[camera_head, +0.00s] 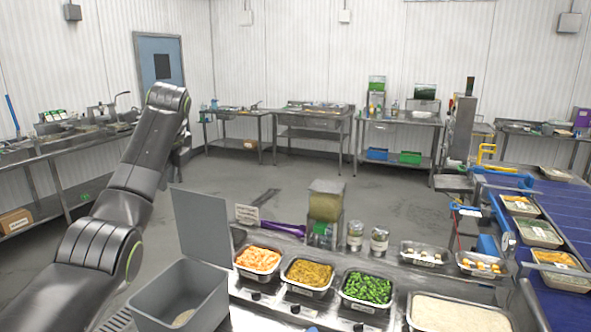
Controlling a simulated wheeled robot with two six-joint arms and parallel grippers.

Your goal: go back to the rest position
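My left arm (115,205) rises from the lower left, dark and bent. Its far end folds back behind the upper link, so the fingers of my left gripper cannot be made out. My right gripper is not in view. A white rice tray (455,313) sits at the front right of the counter. A grey open bin (190,291) stands at the front left, with a little pale stuff at its bottom. A purple-handled tool (283,228) lies at the back of the counter.
Steel pans of orange (258,259), yellow (308,272) and green food (367,287) stand in a row. Behind them are a dispenser (326,201) and two jars (379,241). A blue conveyor (563,205) carries several filled trays on the right. Open floor lies beyond.

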